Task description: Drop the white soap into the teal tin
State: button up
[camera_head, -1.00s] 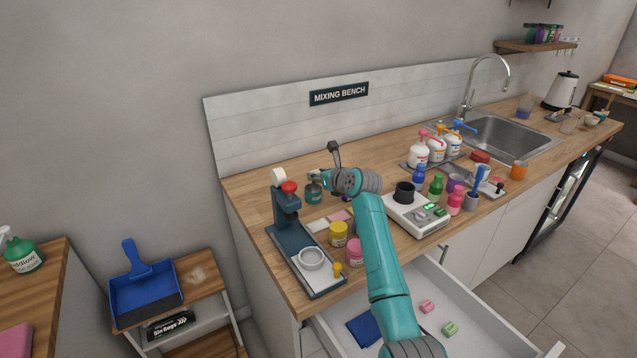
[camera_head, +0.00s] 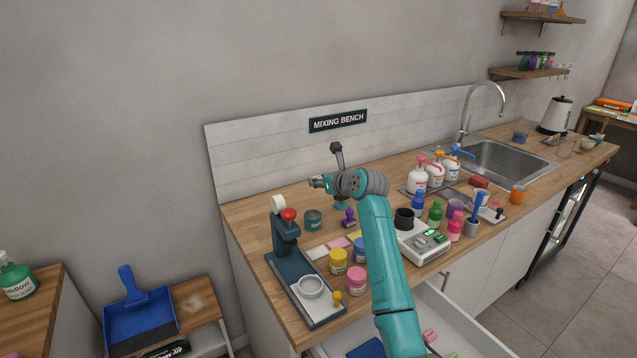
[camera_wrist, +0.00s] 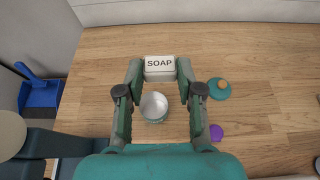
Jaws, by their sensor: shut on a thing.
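The white soap (camera_wrist: 160,68), a block marked SOAP, is held between the fingertips of my gripper (camera_wrist: 160,66) in the wrist view. The teal tin (camera_wrist: 154,107) stands open on the counter below, with its pale inside showing between the fingers, nearer the wrist than the soap in the picture. In the head view the tin (camera_head: 313,220) stands upright behind the dark press, and my gripper (camera_head: 317,182) is above it. The soap is too small to make out there. A teal lid with a wooden knob (camera_wrist: 219,88) lies right of the tin, apart from it.
Yellow (camera_head: 338,261) and pink (camera_head: 356,280) jars and a white scale (camera_head: 424,245) are nearer the front. Bare wood lies behind the tin.

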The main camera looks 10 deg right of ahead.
jog(key=shift+s+d+f, duration=0.1)
jog(key=shift+s+f, duration=0.05)
jog(key=shift+f, duration=1.3)
jog(key=shift+s+d+f, duration=0.1)
jog(key=shift+s+f, duration=0.05)
jog(key=shift+f, duration=1.25)
jog(key=o, duration=1)
jog(key=shift+s, duration=0.1)
jog(key=v, duration=1.1)
jog(key=shift+s+d+r, duration=0.1)
jog(key=shift+s+r, duration=0.15)
jog(key=shift+s, duration=0.1)
